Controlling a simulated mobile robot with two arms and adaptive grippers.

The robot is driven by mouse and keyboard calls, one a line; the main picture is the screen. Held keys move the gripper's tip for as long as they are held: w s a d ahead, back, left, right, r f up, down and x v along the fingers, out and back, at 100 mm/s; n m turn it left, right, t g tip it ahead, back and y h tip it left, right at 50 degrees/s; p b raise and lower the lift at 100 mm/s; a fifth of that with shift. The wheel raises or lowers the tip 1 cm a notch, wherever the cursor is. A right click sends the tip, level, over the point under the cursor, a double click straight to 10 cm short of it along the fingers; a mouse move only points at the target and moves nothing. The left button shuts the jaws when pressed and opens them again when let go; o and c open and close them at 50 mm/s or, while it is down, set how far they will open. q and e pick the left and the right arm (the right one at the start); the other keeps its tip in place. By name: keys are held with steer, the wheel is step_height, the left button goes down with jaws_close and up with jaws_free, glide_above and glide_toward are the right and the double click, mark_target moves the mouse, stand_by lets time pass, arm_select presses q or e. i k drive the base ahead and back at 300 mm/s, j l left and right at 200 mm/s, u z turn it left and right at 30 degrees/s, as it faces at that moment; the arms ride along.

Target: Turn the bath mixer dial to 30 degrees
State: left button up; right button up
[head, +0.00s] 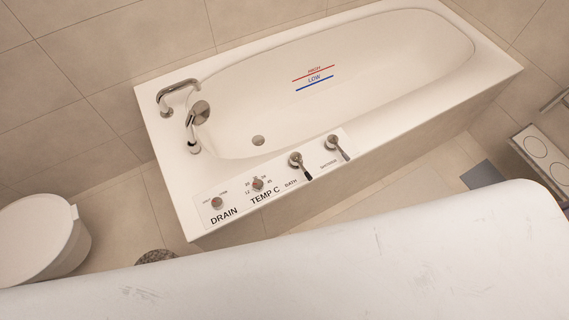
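A white bathtub (184,180) stands along the tiled wall. On its near left rim is a white control panel. The mixer dial (258,184) is a small round metal knob above the "TEMP C" label, with small numbers in an arc around it. Its pointer and exact setting are too small to read. To its left is a similar drain knob (217,203). To its right are the bath lever (296,160) and the shower lever (333,143), both with handles slanting down to the right. Neither of my grippers is in view, and nothing touches the dial.
A curved metal spout (178,88) and a hand shower (198,112) stand at the tub's left end. A white round-topped bin or toilet (35,240) is at the left. A grey tile (483,176) and a panel with two round discs (536,146) are at the right.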

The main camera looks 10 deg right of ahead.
mark_target(258, 185)
steer(key=k+j+z, duration=0.1)
steer(key=j+z, duration=0.3)
steer(key=k+j+z, duration=0.2)
steer(key=j+z, duration=0.2)
steer(key=k+j+z, duration=0.2)
steer(key=z, duration=0.2)
